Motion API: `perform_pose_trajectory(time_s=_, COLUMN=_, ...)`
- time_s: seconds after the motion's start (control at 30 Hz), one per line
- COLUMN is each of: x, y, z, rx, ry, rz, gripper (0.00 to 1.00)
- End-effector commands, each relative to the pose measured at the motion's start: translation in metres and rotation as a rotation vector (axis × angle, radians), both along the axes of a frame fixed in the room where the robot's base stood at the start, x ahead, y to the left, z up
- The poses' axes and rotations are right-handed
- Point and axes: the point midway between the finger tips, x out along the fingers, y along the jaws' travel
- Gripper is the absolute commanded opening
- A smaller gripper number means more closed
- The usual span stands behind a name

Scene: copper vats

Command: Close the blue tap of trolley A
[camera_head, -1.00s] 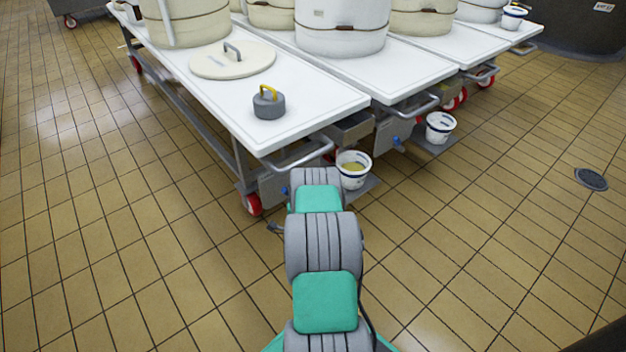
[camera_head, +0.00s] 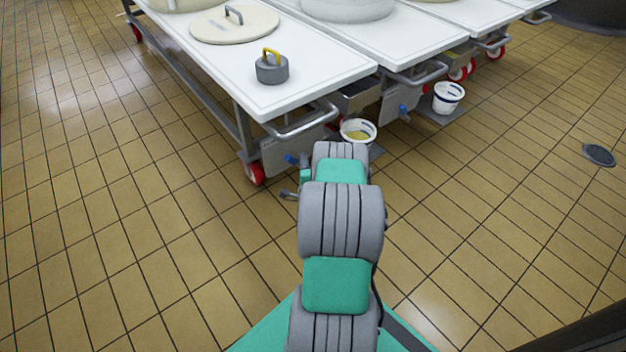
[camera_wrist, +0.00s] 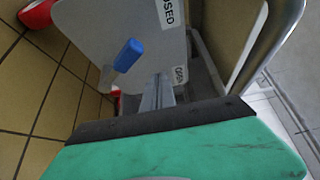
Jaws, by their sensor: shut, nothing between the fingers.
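The blue tap (camera_head: 291,160) is on a grey plate at the low front end of the nearest trolley (camera_head: 300,95). In the wrist view, the blue tap handle (camera_wrist: 128,55) sticks out from the plate (camera_wrist: 90,30), tilted. Labels reading "OPEN" (camera_wrist: 180,75) and "…OSED" (camera_wrist: 168,12) are at the plate's right side. My gripper (camera_wrist: 160,88) is shut and empty, right of and below the blue handle, apart from it in the picture. In the head view my arm hides part of the area in front of the trolley. No letter A is readable.
A white bucket (camera_head: 372,137) with yellowish contents stands beside the tap, partly behind my arm. A second trolley with a blue tap (camera_head: 403,109) and another bucket (camera_head: 448,98) are to the right. A red-wheeled caster (camera_head: 257,173) is near the plate.

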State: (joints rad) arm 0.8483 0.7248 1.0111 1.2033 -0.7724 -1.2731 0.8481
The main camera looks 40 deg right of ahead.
Motion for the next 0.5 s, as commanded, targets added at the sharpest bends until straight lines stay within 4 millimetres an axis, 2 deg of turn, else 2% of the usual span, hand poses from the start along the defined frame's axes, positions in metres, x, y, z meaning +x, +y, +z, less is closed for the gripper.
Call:
perform_pose_trajectory(time_s=0.3, x=-0.042, y=0.020, z=-0.015, rx=-0.007, ry=-0.007, rz=-0.005, gripper=0.00)
perform_pose_trajectory(time_s=0.5, x=-0.059, y=0.030, z=-0.022, rx=-0.009, ry=-0.007, rz=-0.002, gripper=0.00)
